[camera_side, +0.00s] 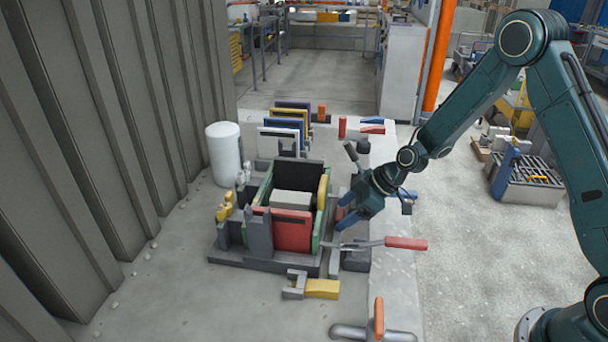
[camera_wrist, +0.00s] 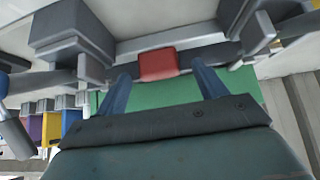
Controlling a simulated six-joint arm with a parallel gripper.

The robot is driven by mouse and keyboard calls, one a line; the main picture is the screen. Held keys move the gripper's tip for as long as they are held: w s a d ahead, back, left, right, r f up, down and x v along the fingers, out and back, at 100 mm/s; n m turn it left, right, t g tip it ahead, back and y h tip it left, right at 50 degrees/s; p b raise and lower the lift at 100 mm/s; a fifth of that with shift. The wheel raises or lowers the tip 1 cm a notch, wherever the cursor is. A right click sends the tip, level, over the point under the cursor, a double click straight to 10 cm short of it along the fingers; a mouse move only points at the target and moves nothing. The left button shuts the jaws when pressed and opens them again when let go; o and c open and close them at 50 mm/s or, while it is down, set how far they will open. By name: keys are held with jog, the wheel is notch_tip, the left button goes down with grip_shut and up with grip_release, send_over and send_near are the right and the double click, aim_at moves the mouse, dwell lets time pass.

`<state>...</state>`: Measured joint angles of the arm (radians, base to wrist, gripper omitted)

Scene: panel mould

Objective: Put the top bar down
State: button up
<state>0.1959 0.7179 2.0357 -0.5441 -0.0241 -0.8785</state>
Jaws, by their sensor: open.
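My gripper (camera_side: 350,212) is open at the right side of the panel mould (camera_side: 262,262). In the wrist view its two blue fingers (camera_wrist: 160,68) stand either side of a red block (camera_wrist: 158,64) on a grey bar (camera_wrist: 212,54); I cannot tell whether they touch it. A green mould wall (camera_wrist: 170,93) shows behind the fingers. In the side view the mould has green walls, a red front panel (camera_side: 292,231) and a pale block (camera_side: 293,199) inside. Which part is the top bar is not clear; my gripper hides some of the mould's right side.
A lever with a red handle (camera_side: 405,243) sticks out to the right below my gripper. A lever with an orange handle (camera_side: 378,318) stands at the front. Upright coloured panels (camera_side: 280,141) are racked behind the mould, and a white cylinder (camera_side: 224,153) stands at the left.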

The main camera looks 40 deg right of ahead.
jog(key=shift+c, duration=0.4)
grip_shut()
jog(key=shift+r, duration=0.15)
notch_tip(320, 180, up, 20)
dwell(0.7)
dwell(0.4)
